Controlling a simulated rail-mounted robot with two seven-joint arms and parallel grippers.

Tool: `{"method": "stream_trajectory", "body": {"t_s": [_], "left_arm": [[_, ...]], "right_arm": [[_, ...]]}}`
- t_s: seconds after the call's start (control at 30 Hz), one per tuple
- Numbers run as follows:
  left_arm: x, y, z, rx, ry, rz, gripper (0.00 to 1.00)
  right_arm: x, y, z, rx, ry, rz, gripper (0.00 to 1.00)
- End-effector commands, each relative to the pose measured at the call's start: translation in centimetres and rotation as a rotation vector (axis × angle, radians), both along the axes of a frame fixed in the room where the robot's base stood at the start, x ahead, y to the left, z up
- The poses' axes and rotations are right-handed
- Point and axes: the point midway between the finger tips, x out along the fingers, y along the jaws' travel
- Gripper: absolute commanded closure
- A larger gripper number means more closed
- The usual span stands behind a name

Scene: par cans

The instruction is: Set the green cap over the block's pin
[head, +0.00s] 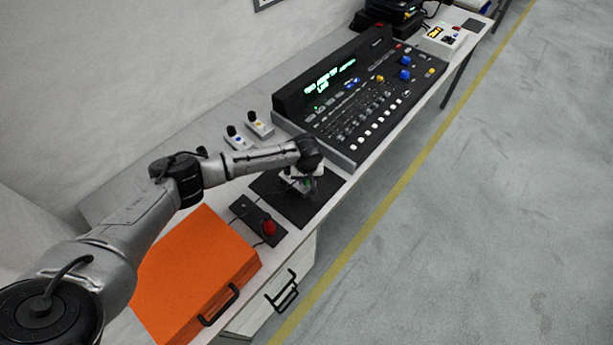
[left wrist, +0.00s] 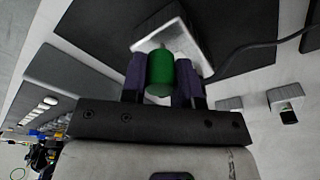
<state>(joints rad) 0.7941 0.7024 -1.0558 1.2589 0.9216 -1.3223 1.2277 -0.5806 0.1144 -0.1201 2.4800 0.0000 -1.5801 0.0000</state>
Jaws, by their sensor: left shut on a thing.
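The green cap (left wrist: 160,74) is upright between the dark purple fingers of my left gripper (left wrist: 162,82), which is shut on it in the left wrist view. In the head view my left gripper (head: 304,181) is low over the black mat, and only a bit of green shows there. The pale block (left wrist: 170,38) lies right beyond the cap in the left wrist view, and partly shows under the gripper in the head view (head: 289,180). The pin is hidden, so I cannot tell whether the cap touches it. My right gripper is not in view.
The black mat (head: 318,203) has bare room around the block. A dark box with a red button (head: 268,228) and an orange case (head: 195,275) lie nearer. A mixing console (head: 365,110) stands beyond. Two small pale switch boxes (head: 239,141) sit by the wall.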

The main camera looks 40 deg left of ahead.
Motion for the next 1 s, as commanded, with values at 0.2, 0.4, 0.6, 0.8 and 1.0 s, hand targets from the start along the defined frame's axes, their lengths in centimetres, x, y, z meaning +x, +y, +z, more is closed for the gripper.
{"method": "stream_trajectory", "body": {"t_s": [0.2,0.4,0.6,0.8,1.0], "left_arm": [[-0.02,-0.02,0.02,0.000,0.000,0.000,0.98],[-0.01,-0.02,-0.01,0.000,0.000,0.000,0.98],[-0.01,-0.02,-0.04,0.000,0.000,0.000,0.98],[-0.02,-0.03,-0.23,-0.001,0.001,0.000,0.98],[-0.02,-0.03,-0.52,-0.001,0.000,0.001,0.98]], "right_arm": [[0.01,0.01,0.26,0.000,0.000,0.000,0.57],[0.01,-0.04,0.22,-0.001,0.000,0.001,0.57],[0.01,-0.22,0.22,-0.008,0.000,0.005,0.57],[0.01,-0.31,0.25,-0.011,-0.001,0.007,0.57],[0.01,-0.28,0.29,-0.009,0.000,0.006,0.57]]}}
